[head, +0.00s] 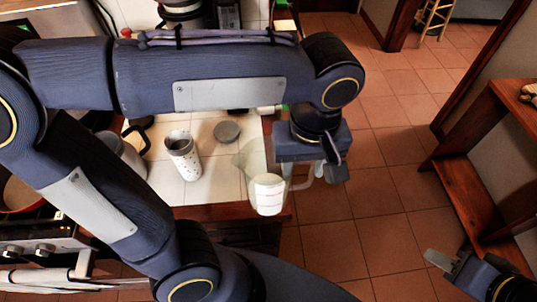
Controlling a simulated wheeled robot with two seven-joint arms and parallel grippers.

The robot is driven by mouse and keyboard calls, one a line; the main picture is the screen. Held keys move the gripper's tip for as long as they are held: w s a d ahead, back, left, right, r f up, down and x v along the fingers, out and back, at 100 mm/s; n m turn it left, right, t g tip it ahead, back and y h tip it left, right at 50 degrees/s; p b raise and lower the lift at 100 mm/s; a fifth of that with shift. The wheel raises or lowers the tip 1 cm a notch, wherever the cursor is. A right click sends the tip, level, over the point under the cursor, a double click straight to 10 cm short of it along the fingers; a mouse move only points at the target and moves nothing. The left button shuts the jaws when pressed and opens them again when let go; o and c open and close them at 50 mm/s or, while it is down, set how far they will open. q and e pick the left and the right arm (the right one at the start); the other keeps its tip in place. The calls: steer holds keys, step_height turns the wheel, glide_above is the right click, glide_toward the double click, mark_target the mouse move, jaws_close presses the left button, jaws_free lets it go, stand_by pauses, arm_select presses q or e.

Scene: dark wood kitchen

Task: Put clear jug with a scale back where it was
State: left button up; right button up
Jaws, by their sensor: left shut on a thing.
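The clear jug with a scale (267,192) is see-through with white scale markings. It shows at the front right corner of the white-tiled counter. My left gripper (322,165) is on the jug's right side, shut on its handle. I cannot tell whether the jug's base touches the counter or hangs just off its edge. My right gripper (441,262) is low at the right, over the floor and away from the jug. Its finger opening is not clear.
The white-tiled counter (215,183) holds a speckled cup (183,155), a round grey lid-like thing (227,131) and a grey pot (122,152). A stove (35,245) is at lower left. A wooden shelf (470,195) stands at right. Tiled floor (390,185) lies between.

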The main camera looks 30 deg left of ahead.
arm_select(q)
steer(key=w+a+f+p, duration=0.2)
steer(key=w+a+f, duration=0.6)
steer(key=w+f, duration=0.2)
steer(key=shift+f, duration=1.25)
steer(key=shift+f, duration=0.25)
steer(key=o, duration=1.3)
steer(key=shift+r, duration=0.1)
steer(key=shift+o, duration=0.2)
